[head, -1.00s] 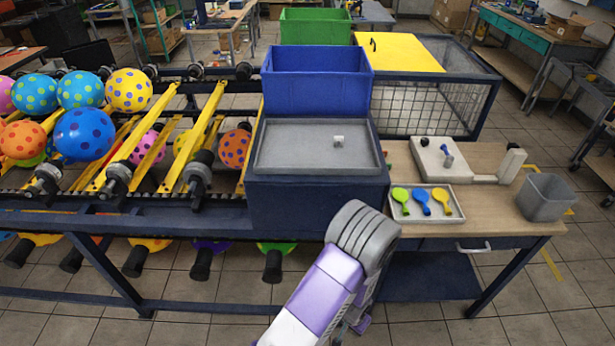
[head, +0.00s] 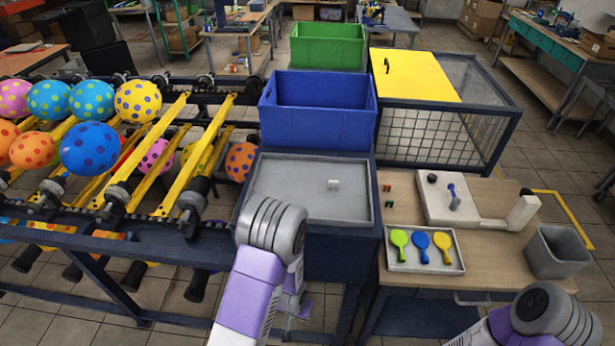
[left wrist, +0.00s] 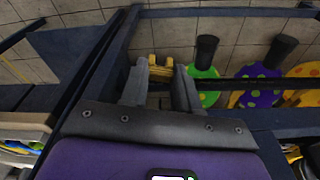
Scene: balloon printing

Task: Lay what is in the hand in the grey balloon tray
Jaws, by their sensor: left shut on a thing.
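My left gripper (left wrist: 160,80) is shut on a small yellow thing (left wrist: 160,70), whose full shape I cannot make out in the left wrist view. In the head view my left arm stands in front of the dark blue stand, and the gripper is largely hidden behind it. A smaller light grey tray (head: 397,265) on the wooden table holds a green (head: 399,240), a blue (head: 421,242) and a yellow (head: 443,241) uninflated balloon. My right gripper is not seen; only its arm shows at lower right.
Small red and green pieces (head: 388,198) lie near the table's left edge. A white device (head: 440,205) and a grey bin (head: 557,252) stand on the table. A blue crate (head: 318,125) stands behind the stand. A rack of inflated balloons (head: 88,148) fills the left.

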